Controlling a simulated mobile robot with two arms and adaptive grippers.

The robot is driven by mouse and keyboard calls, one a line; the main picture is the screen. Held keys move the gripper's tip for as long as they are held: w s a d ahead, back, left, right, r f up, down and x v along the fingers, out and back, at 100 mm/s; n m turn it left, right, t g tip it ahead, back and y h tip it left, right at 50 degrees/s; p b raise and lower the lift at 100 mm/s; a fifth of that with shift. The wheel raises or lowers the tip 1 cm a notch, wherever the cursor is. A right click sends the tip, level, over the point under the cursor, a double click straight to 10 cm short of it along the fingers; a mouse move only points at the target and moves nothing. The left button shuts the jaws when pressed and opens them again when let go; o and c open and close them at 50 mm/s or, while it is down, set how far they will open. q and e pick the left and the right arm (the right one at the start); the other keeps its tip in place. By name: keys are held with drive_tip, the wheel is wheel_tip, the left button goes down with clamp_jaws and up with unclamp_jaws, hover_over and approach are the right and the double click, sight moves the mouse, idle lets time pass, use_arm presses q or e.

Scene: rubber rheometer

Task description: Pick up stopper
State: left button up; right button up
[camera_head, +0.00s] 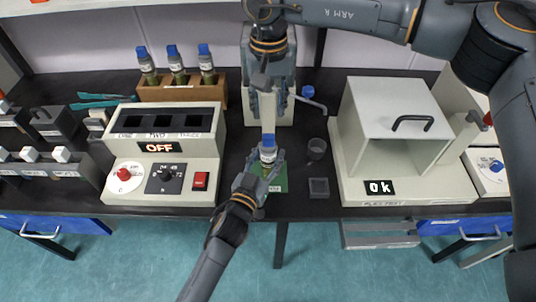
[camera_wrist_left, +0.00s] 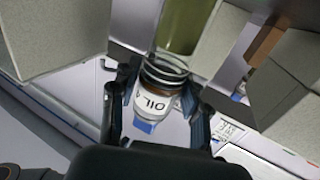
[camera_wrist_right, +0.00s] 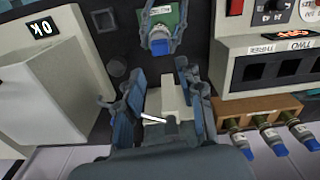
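A small vial with a blue cap (camera_head: 268,141) stands over the green mat. No separate part is clearly marked as a stopper; the cap is the likeliest one. My left gripper (camera_head: 266,160) has its spread fingers on either side of the vial, and contact is unclear. In the left wrist view the vial's white OIL label (camera_wrist_left: 151,102) shows upside down between the fingers, with a blue patch below it. My right gripper (camera_head: 268,102) is open and empty at the back, pointing down over a pale stand. The capped vial (camera_wrist_right: 160,44) also shows in the right wrist view.
A wooden rack (camera_head: 180,93) holds several blue-capped vials at the back left. A grey box with an OFF display (camera_head: 160,147) stands left of the mat (camera_head: 279,182). A large machine with an OK display (camera_head: 380,187) stands right. A dark cup (camera_head: 316,149) is nearby.

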sight(268, 137)
use_arm(q)
drive_tip(key=c, duration=0.7)
use_arm(e)
drive_tip(key=o, duration=0.3)
drive_tip(key=shift+o, duration=1.4)
drive_tip(key=shift+s+f, duration=0.2)
drive_tip(key=shift+s, duration=0.05)
drive_tip(key=f+t, duration=0.1)
drive_tip(key=s+f+m+t, duration=0.1)
drive_tip(key=f+t, duration=0.2)
drive_tip(key=f, duration=0.1)
drive_tip(key=shift+s+a+f+m, duration=0.15)
drive_tip(key=shift+s+a+m, duration=0.05)
drive_tip(key=shift+s+m, duration=0.1)
drive_tip(key=shift+d+x, duration=0.2)
drive_tip(key=shift+x, duration=2.55)
drive_tip(key=shift+c, duration=0.2)
